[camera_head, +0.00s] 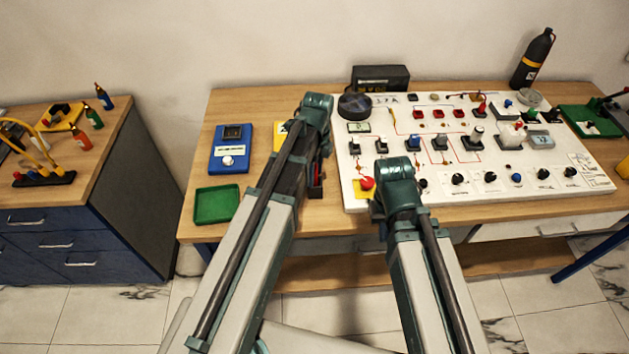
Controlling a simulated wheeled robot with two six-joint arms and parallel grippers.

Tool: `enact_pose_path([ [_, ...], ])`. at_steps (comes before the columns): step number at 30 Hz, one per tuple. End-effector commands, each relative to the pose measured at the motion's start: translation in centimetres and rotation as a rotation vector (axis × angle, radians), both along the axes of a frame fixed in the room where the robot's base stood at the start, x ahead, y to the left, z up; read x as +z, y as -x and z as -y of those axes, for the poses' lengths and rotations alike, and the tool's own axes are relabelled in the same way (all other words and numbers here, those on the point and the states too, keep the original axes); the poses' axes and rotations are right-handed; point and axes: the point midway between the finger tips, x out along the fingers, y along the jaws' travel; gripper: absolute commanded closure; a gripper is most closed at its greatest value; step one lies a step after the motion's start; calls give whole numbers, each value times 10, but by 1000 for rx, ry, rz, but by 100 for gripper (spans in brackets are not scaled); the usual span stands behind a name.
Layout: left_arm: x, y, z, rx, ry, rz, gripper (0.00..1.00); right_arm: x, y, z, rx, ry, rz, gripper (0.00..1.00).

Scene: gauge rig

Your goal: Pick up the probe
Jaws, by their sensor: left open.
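I cannot tell for certain which thing is the probe. A small red and black piece (318,185) shows on the table just right of my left arm, partly hidden by it. A red-tipped upright piece (481,105) stands on the white panel (350,196). My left gripper (308,188) points down over the table between the blue meter and the panel; it is open, with its fingertips mostly hidden by my arm. My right gripper (377,208) is over the panel's front left corner, mostly hidden behind its own wrist.
A blue meter (230,150), a green tray (216,204) and a partly covered yellow item (280,136) lie left of my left arm. A black box (380,77) and a black bottle (532,60) stand behind the panel. A side cabinet (95,150) stands at the left.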

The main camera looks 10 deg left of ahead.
Motion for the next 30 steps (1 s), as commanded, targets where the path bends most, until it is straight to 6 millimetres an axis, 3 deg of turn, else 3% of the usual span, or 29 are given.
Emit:
enact_pose_path([
  [3,1,0,0,0,0,0,40,1,0,0,0,0,0,100],
  [13,1,0,0,0,0,0,100,1,0,0,0,0,0,100],
  [30,8,0,0,0,0,0,100,8,0,0,0,0,0,100],
])
